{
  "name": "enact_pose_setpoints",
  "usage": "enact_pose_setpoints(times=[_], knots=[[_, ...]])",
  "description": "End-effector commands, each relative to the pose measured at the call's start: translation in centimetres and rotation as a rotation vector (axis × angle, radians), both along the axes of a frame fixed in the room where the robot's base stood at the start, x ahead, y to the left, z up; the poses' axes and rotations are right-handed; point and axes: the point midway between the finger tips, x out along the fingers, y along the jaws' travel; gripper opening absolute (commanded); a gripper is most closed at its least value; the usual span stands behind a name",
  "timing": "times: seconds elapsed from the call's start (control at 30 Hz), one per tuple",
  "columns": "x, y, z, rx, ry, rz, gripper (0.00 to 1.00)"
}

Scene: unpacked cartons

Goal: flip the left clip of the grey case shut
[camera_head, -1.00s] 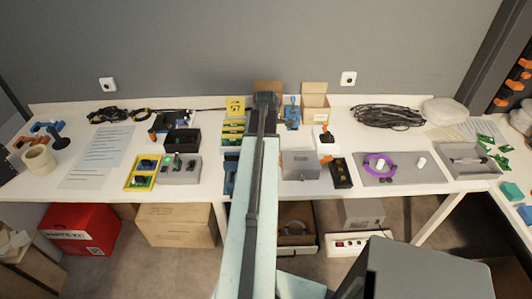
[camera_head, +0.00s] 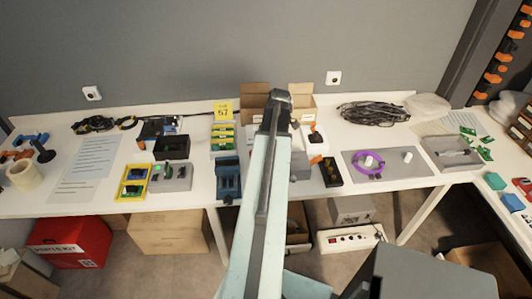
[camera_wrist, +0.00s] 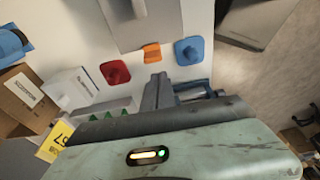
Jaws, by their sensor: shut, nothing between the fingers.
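The grey case (camera_head: 300,166) stands on the white table and is mostly hidden behind my arm in the head view. In the wrist view a grey box face (camera_wrist: 140,30), which looks like the case, is at the top. A small orange piece (camera_wrist: 151,53) sits at its lower edge and looks like the left clip; I cannot tell its hinge position. My gripper (camera_wrist: 157,82) is shut and empty, below and apart from the orange piece in the wrist view. Its fingers are hard to make out in the head view.
A red piece (camera_wrist: 115,72) and a blue piece (camera_wrist: 189,50), each with a knob, flank the orange one. Open cartons (camera_head: 255,98) stand by the wall.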

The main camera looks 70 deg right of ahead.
Motion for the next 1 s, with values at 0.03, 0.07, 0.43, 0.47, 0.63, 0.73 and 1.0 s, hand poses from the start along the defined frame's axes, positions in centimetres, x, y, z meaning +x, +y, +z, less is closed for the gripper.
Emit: enact_pose_setpoints(times=[0.03, 0.07, 0.43, 0.47, 0.63, 0.73, 1.0], knots=[[0.0, 0.0, 0.4, 0.0, 0.0, 0.0, 0.0], [0.0, 0.0, 0.4, 0.0, 0.0, 0.0, 0.0], [0.2, 0.2, 0.2, 0.0, 0.0, 0.002, 0.0], [0.4, 0.3, 0.2, 0.0, 0.0, 0.002, 0.0], [1.7, 1.4, 0.2, 0.0, 0.0, 0.006, 0.0], [2.9, 2.3, 0.5, 0.0, 0.0, 0.009, 0.0], [0.9, 1.1, 7.8, 0.001, 0.0, 0.007, 0.0]])
